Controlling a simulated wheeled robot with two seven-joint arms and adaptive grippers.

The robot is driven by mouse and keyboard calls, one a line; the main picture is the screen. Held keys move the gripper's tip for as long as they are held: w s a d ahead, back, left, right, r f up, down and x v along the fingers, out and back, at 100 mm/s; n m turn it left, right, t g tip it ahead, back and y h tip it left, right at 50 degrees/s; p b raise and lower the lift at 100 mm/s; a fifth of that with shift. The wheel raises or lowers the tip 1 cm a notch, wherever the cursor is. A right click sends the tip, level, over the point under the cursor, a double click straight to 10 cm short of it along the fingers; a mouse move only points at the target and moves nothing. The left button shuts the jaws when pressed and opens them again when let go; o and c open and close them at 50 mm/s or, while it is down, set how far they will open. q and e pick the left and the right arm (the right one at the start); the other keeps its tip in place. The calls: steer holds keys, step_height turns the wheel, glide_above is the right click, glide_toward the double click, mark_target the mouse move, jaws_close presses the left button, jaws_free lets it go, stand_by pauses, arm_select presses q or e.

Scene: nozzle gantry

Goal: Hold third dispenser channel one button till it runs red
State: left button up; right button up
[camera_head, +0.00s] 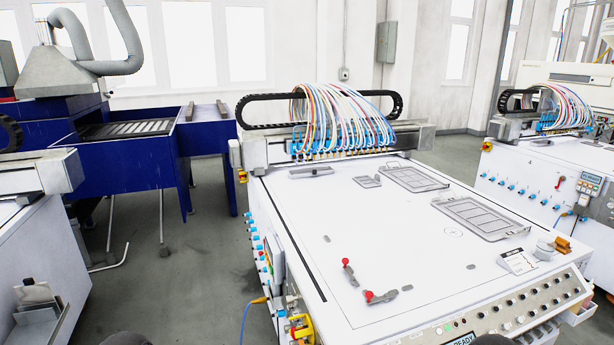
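The white machine's sloping front panel (500,318) carries several round knobs or buttons and a small display (462,339) that reads READY, cut by the bottom edge. Button labels are too small to read, so I cannot tell which one is channel one of the third dispenser. The nozzle gantry (338,140) spans the back of the machine, with a row of blue-topped nozzles fed by coloured tubes (343,105). No red flow shows. Neither gripper can be made out; only dark rounded tops show at the bottom edge.
The white table top (380,235) holds metal frames (480,217), two red-knobbed clamps (372,296) and a small card (517,261). A yellow-and-red switch (300,328) sits at the near left corner. A blue conveyor (130,160) stands left; a similar machine (540,175) stands right.

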stand_by(0.3)
jaws_close()
stand_by(1.2)
